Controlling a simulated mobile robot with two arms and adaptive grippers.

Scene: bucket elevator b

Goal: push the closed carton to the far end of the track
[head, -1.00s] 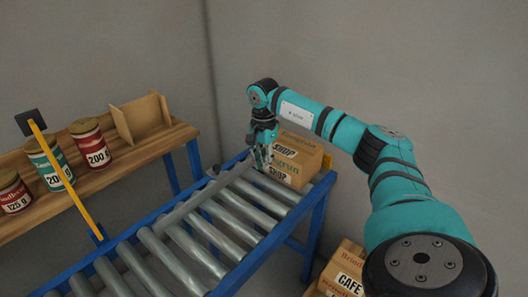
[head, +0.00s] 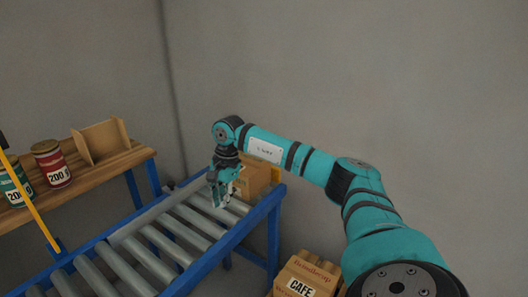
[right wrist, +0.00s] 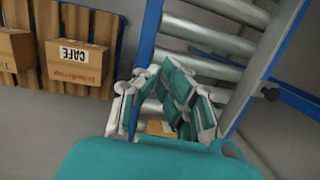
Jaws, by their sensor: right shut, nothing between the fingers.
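The closed brown carton (head: 257,180) sits on the rollers at the far end of the track (head: 185,237) in the head view. My right gripper (head: 219,198) is shut and empty, low over the rollers on the near left side of the carton. It covers part of the carton's near face, and I cannot tell whether they touch. My left gripper is not in view.
A wooden shelf at the left (head: 80,182) holds tins (head: 51,164) and an open wooden holder (head: 101,141). A yellow bar (head: 32,205) stands in front of it. Cartons marked CAFE (head: 302,280) are stacked low, right of the track. Grey walls close the corner behind.

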